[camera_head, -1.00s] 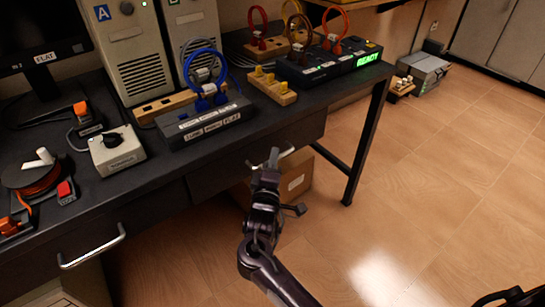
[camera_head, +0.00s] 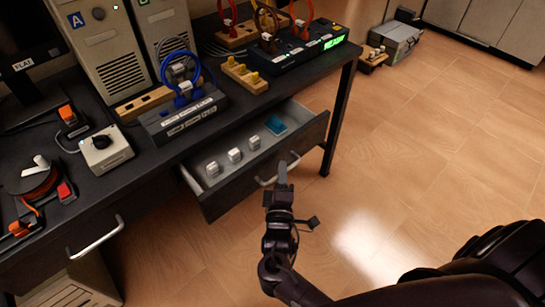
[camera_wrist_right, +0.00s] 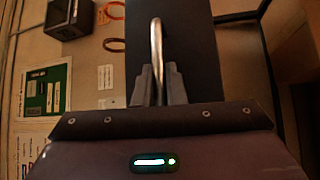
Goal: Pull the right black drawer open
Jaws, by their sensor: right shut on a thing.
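The right black drawer (camera_head: 262,165) under the desk stands pulled out. Inside it are several small white blocks and a teal item (camera_head: 276,125). Its silver handle (camera_head: 268,182) is on the front; in the right wrist view the handle (camera_wrist_right: 156,45) rises between the fingers. My right gripper (camera_head: 283,175) is at the handle, shut on it; the wrist view shows the fingers (camera_wrist_right: 159,85) on both sides of the bar. The left drawer, with its silver handle (camera_head: 97,238), is shut. My left gripper is not in view.
The dark desk (camera_head: 110,185) carries a cable spool (camera_head: 32,182), a white switch box (camera_head: 105,150), a grey box with blue cables (camera_head: 182,115) and a black panel with a green display (camera_head: 300,48). A desk leg (camera_head: 340,115) stands right of the drawer. The wooden floor (camera_head: 440,150) is clear.

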